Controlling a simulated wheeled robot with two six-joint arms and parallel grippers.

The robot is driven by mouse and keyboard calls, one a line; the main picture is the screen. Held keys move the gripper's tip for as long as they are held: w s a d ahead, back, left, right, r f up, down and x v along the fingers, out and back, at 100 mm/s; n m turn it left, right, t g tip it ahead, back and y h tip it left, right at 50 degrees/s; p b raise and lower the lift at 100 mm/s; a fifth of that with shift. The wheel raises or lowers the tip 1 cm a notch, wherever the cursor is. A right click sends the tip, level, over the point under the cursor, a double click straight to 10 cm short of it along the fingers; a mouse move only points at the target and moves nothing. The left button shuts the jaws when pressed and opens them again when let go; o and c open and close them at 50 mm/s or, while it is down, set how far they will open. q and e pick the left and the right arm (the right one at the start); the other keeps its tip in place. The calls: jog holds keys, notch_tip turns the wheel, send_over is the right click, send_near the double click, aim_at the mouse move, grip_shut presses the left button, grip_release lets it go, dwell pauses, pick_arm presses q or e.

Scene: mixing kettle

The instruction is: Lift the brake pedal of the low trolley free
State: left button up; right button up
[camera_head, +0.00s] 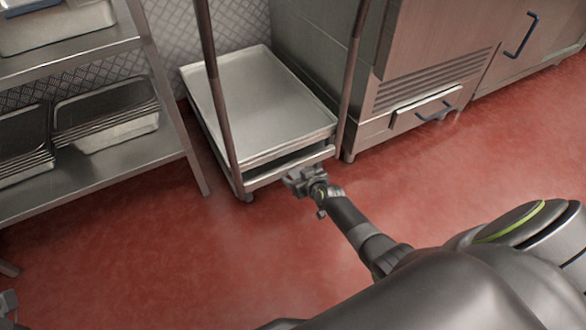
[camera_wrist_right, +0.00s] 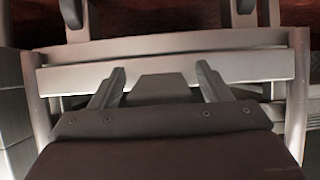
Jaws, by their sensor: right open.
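The low trolley (camera_head: 250,95) stands against the back wall, with a pale deck and two upright handle posts. My right gripper (camera_head: 307,178) is at its near end, just in front of the lower frame bar. In the right wrist view, the gripper (camera_wrist_right: 160,80) is open, with its two fingers apart and overlapping a pale flat bar (camera_wrist_right: 250,66) across the trolley end. I cannot tell whether this bar is the brake pedal, or whether the fingers touch it. A grey part at the lower left edge looks like my left gripper (camera_head: 8,303), mostly cut off.
A steel shelf (camera_head: 110,165) with stacked metal pans stands left of the trolley. A steel cabinet (camera_head: 430,50) with a vent and handles stands close on its right. The red floor (camera_head: 180,255) in front is clear.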

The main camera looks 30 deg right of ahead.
jog(key=p+v, duration=0.4)
jog(key=v, duration=0.3)
dwell(0.5)
